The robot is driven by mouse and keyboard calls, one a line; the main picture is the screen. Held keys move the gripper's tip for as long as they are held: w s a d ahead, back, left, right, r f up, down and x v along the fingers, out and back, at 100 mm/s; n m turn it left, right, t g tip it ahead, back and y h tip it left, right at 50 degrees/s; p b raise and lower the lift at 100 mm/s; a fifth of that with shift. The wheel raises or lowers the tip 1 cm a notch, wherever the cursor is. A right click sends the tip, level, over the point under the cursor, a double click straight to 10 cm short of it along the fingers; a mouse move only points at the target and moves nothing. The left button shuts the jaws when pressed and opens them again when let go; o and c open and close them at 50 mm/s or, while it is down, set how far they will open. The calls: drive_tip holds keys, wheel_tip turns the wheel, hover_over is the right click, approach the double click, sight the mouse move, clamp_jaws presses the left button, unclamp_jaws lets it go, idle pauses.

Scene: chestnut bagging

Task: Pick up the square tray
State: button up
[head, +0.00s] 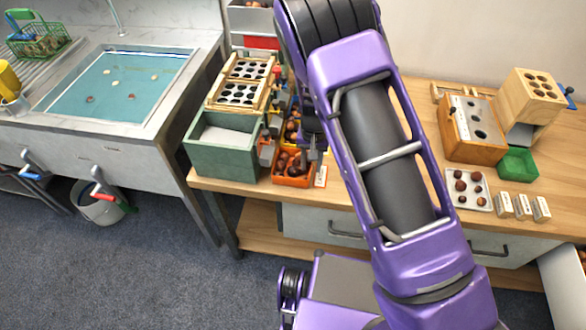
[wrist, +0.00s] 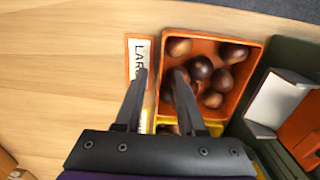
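A square orange tray (head: 294,182) holding several brown chestnuts sits at the table's front edge, left of my arm; it also shows in the wrist view (wrist: 257,60). A label reading "LAR…" (wrist: 139,52) lies beside its wall. My gripper (wrist: 160,74) is over this tray's near-label wall, with its fingers apart, one on the label side and one over the chestnuts. Nothing shows gripped between them; I cannot tell how low the tips are. In the head view my gripper is partly hidden by my arm. A pale square tray (head: 488,206) with several chestnuts lies at the right.
A yellow tray (wrist: 216,129) adjoins the orange one. A green box (head: 222,155) and a wooden rack with holes (head: 240,92) stand to the left.

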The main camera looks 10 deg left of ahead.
drive_tip(key=shift+f, duration=0.4)
drive_tip(key=shift+c, duration=0.3)
clamp_jaws()
idle(0.9)
